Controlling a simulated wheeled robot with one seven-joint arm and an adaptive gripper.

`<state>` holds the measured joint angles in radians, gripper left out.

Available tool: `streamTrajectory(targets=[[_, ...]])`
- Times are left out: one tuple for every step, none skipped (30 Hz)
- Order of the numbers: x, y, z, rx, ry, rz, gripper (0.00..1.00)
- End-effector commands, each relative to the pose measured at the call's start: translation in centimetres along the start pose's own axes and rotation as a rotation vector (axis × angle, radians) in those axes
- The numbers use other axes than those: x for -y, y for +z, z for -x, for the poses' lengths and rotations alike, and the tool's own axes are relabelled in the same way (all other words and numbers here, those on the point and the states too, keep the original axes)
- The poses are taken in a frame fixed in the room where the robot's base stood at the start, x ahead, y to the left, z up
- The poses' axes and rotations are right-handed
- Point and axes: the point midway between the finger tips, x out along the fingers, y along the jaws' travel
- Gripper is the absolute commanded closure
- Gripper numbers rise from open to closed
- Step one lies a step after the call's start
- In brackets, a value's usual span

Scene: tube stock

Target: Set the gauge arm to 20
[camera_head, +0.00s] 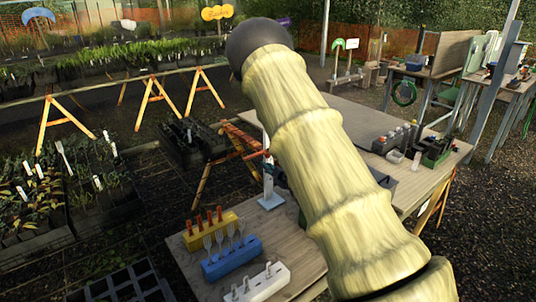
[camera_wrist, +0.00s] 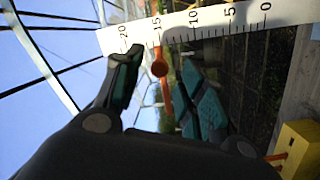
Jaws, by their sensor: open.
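The white gauge scale (camera_wrist: 225,22) runs across the top of the wrist view, with 20 at its left end and 0 at its right. The orange gauge arm (camera_wrist: 166,95) carries a round knob (camera_wrist: 160,69), and its tip is close to the 15 mark. My gripper (camera_wrist: 161,57) is open, with one dark teal finger on each side of the knob; I cannot tell whether either touches it. In the head view the gauge shows as a narrow white upright with a pale base (camera_head: 271,201) on the table, partly hidden by my arm.
On the wooden table (camera_head: 305,262), a yellow block (camera_head: 212,232), a blue block (camera_head: 231,259) and a white block (camera_head: 262,284) stand at the front left. The yellow block also shows at the wrist view's lower right (camera_wrist: 298,150). Small containers and a green tray (camera_head: 437,152) stand at the far right.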

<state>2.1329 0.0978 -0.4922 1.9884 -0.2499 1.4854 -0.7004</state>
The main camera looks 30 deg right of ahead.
Motion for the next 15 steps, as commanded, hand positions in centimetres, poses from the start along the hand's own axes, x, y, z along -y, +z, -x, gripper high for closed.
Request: streamTrajectory(targets=[[-0.2,-0.1,-0.8,0.000,0.000,0.000,0.60],[-0.1,-0.1,-1.1,0.001,0.000,0.000,0.60],[-0.1,0.0,-1.6,0.000,0.001,0.000,0.60],[-0.2,0.0,-1.9,0.000,0.001,0.000,0.60],[-0.1,0.0,-2.2,0.001,0.001,0.000,0.60],[-0.1,0.0,-2.6,0.001,0.001,0.000,0.60],[-0.1,0.0,-2.8,0.001,0.001,0.000,0.60],[-0.1,0.0,-3.0,0.001,0.001,0.000,0.60],[-0.1,0.1,-3.2,0.002,0.001,0.000,0.60],[-0.1,0.1,-3.3,0.002,0.001,0.000,0.60],[0.0,0.1,-3.4,0.002,0.001,0.000,0.60],[0.0,0.1,-3.5,0.002,0.001,0.000,0.60],[0.0,0.1,-3.5,0.002,0.001,0.000,0.60],[0.0,0.1,-3.5,0.002,0.001,0.000,0.60],[0.0,0.1,-3.6,0.002,0.001,0.000,0.60]])
